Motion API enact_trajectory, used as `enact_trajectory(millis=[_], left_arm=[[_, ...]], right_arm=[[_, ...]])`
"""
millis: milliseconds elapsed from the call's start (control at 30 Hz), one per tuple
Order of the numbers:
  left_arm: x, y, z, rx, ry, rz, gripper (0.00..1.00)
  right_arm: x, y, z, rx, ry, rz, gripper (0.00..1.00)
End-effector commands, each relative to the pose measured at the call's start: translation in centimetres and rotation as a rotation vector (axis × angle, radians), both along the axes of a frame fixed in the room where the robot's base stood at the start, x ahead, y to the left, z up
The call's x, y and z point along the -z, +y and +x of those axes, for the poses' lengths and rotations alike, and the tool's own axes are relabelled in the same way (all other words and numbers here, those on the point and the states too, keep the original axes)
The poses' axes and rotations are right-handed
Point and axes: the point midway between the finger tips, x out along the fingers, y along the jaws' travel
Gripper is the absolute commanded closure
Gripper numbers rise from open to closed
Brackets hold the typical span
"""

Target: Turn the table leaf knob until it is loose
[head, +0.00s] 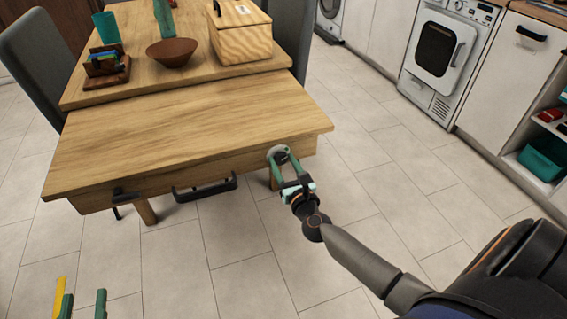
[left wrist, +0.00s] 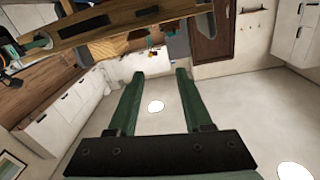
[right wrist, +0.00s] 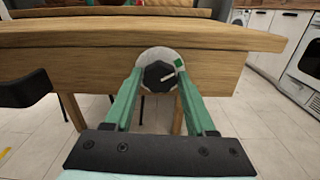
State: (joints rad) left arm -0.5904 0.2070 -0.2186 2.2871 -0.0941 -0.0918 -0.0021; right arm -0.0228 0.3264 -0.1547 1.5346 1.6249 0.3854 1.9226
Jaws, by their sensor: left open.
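The leaf knob is a black faceted knob (right wrist: 158,75) on a pale round plate (right wrist: 156,54), set in the table leaf's front edge. A white pointer line and a green mark show beside it. In the head view the knob (head: 279,157) is at the right end of the leaf (head: 180,130), partly behind my fingers. My right gripper (head: 288,164) has its green fingers apart, one on each side of the knob; I cannot tell whether they touch it. My left gripper (head: 84,297) is open and empty, low at the left, away from the table.
A wooden box (head: 240,45), a brown bowl (head: 172,52), a teal cup (head: 106,27) and a small holder (head: 106,66) stand on the table's rear part. A black handle (head: 205,190) hangs under the front edge. Grey chairs flank the table. The floor in front is clear.

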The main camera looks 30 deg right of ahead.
Motion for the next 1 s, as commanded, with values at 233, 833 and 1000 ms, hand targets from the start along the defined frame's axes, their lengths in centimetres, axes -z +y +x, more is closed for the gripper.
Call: enact_trajectory(millis=[233, 833, 1000], left_arm=[[0.1, 0.0, 0.0, 0.000, 0.002, 0.001, 0.50], [0.7, 0.0, 0.0, -0.001, 0.029, 0.001, 0.50], [3.2, 0.1, -0.6, -0.009, 0.129, 0.004, 0.50]], right_arm=[[0.0, 0.0, 0.0, 0.000, 0.000, 0.000, 0.74], [0.0, 0.0, 0.0, 0.000, 0.012, -0.045, 1.00], [0.0, 0.0, 0.0, 0.001, 0.034, -0.135, 1.00]])
